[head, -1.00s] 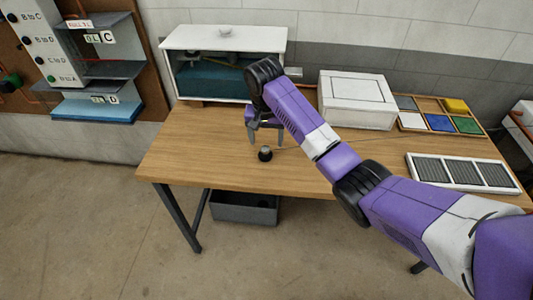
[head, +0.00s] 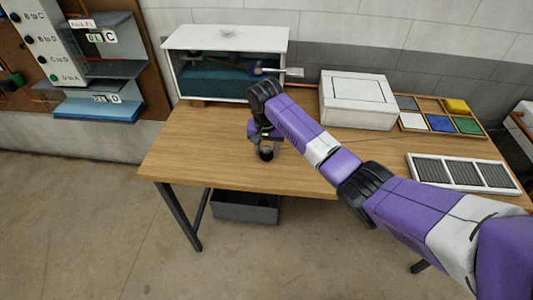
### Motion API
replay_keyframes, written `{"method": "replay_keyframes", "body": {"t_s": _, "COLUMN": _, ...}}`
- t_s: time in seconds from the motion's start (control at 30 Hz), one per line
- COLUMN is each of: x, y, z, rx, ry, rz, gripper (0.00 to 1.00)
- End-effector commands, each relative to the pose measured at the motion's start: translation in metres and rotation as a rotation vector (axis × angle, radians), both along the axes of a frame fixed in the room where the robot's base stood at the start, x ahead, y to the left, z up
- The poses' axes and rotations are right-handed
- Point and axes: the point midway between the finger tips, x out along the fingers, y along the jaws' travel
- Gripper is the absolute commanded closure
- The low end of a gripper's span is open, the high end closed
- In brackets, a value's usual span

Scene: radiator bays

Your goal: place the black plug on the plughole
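The black plug (head: 266,154) stands on the wooden table, near its front edge. My gripper (head: 267,151) points down and has its fingers around or right beside the plug's upper part. The fingers are small and partly dark here, so I cannot tell whether they touch the plug or are shut on it. I cannot make out a plughole. A white-framed tank (head: 184,88) with a teal inside stands at the back left of the table, and my arm hides part of its right front.
A white lidded box (head: 358,99), a tray of coloured squares (head: 440,122) and a grille panel (head: 462,173) lie to the right. The left part of the tabletop (head: 200,140) is clear.

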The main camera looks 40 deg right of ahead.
Motion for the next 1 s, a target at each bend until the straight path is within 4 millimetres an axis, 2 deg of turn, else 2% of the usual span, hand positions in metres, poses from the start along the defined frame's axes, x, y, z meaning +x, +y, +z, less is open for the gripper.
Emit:
{"method": "replay_keyframes", "body": {"t_s": 0.03, "x": 0.0, "y": 0.0, "z": 0.0, "rx": 0.0, "ry": 0.0, "rz": 0.0, "gripper": 0.91}}
{"method": "replay_keyframes", "body": {"t_s": 0.1, "x": 0.0, "y": 0.0, "z": 0.0, "rx": 0.0, "ry": 0.0, "rz": 0.0, "gripper": 1.0}}
{"method": "replay_keyframes", "body": {"t_s": 0.37, "x": 0.0, "y": 0.0, "z": 0.002, "rx": 0.0, "ry": -0.001, "rz": 0.0, "gripper": 1.0}}
{"method": "replay_keyframes", "body": {"t_s": 0.57, "x": 0.001, "y": 0.0, "z": 0.017, "rx": 0.0, "ry": -0.003, "rz": 0.001, "gripper": 1.0}}
{"method": "replay_keyframes", "body": {"t_s": 0.67, "x": 0.001, "y": 0.0, "z": 0.034, "rx": -0.001, "ry": -0.004, "rz": 0.001, "gripper": 1.0}}
{"method": "replay_keyframes", "body": {"t_s": 0.77, "x": 0.002, "y": 0.0, "z": 0.059, "rx": -0.002, "ry": -0.006, "rz": 0.003, "gripper": 1.0}}
{"method": "replay_keyframes", "body": {"t_s": 0.97, "x": 0.002, "y": 0.0, "z": 0.119, "rx": -0.002, "ry": -0.006, "rz": 0.002, "gripper": 1.0}}
{"method": "replay_keyframes", "body": {"t_s": 1.0, "x": 0.002, "y": 0.0, "z": 0.134, "rx": -0.003, "ry": -0.005, "rz": 0.0, "gripper": 1.0}}
